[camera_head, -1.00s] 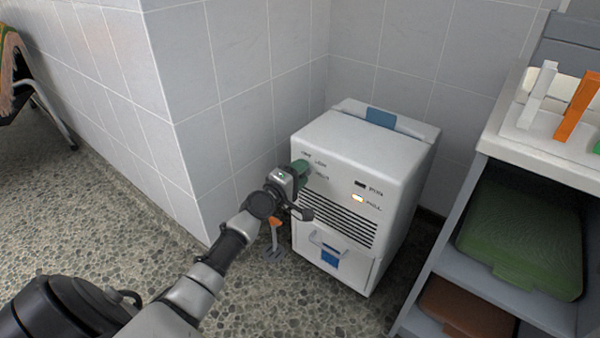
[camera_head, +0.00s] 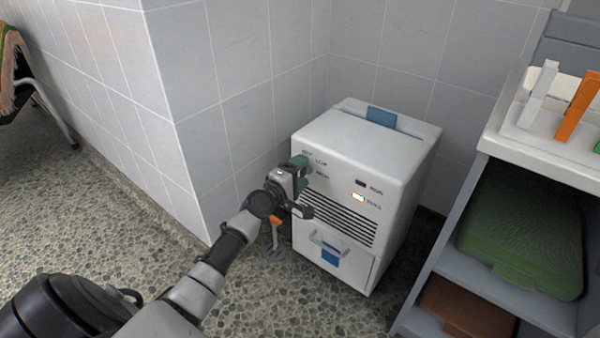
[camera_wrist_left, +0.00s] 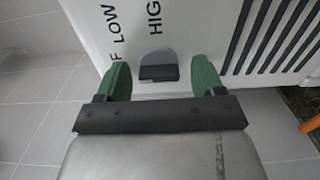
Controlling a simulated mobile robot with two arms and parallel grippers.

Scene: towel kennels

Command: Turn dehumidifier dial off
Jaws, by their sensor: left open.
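The dehumidifier (camera_head: 352,140) is a white box in the tiled corner, with a slatted vent and a front drawer. Its dial (camera_wrist_left: 158,66) is a grey disc with a dark raised grip, beside the printed words LOW and HIGH in the left wrist view. My left gripper (camera_wrist_left: 161,82) is open, with one green finger on each side of the dial and a visible gap to it on both sides. In the head view, the left gripper (camera_head: 302,172) is at the upper left of the front panel and hides the dial. My right gripper is not in view.
A shelf unit (camera_head: 505,150) holding a green case (camera_head: 525,235) stands close on the right. Tiled walls (camera_head: 235,120) close in behind and to the left. Pebbled floor (camera_head: 100,220) is open at the left.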

